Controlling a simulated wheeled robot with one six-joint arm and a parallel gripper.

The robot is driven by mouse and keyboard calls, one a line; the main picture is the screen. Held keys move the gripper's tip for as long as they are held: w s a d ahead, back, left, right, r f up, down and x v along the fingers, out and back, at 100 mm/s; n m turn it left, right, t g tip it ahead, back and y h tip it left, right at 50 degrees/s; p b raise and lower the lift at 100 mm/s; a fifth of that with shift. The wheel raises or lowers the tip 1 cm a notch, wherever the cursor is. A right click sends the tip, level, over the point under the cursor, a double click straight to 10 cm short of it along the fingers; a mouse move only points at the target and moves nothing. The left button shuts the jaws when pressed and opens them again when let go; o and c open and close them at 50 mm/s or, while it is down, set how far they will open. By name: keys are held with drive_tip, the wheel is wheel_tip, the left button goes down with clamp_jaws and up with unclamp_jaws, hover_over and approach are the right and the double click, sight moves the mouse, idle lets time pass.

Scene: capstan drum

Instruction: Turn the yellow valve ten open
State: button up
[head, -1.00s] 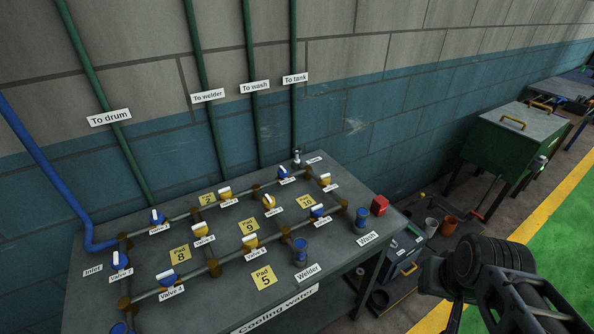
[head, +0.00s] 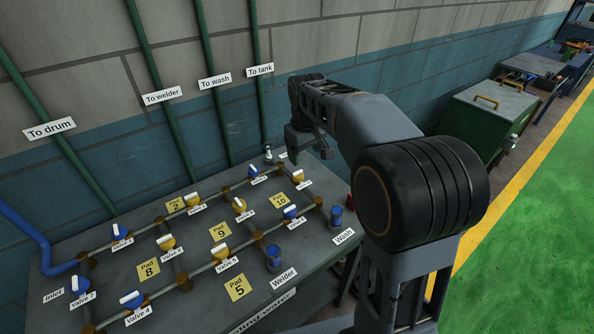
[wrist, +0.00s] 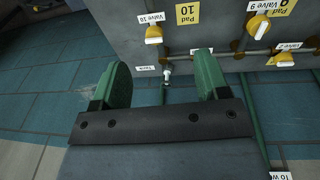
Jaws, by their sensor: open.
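The yellow valve 10 (head: 298,177) has a white handle and sits at the back right of the pipe rack, by the yellow Pad 10 tag (head: 281,199). In the wrist view valve 10 (wrist: 153,33) is near the top, under its label, with the white handle lying across the picture. My gripper (head: 303,146) is above the back right of the bench, apart from the valve. In the wrist view my gripper (wrist: 162,82) has its two green-padded fingers wide apart with nothing held between them. Valve 10 appears beyond the fingertips.
A small metal tap (head: 268,154) stands at the bench's back edge; a blue-bodied valve (head: 253,171) is close by. Yellow valve 9 (head: 239,205) is to the left. A blue cup (head: 335,216) is at the right. Green pipes (head: 262,100) run up the wall behind.

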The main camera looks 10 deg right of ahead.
drive_tip(key=n+g, duration=0.1)
drive_tip(key=n, duration=0.1)
hover_over(297, 172)
drive_tip(key=s, duration=0.2)
wheel_tip(297, 172, down, 2)
drive_tip(key=f, duration=0.5)
drive_tip(key=w+f+p, duration=0.1)
drive_tip(key=f, duration=0.8)
drive_tip(key=shift+w+f, duration=0.4)
drive_tip(key=c, duration=0.9)
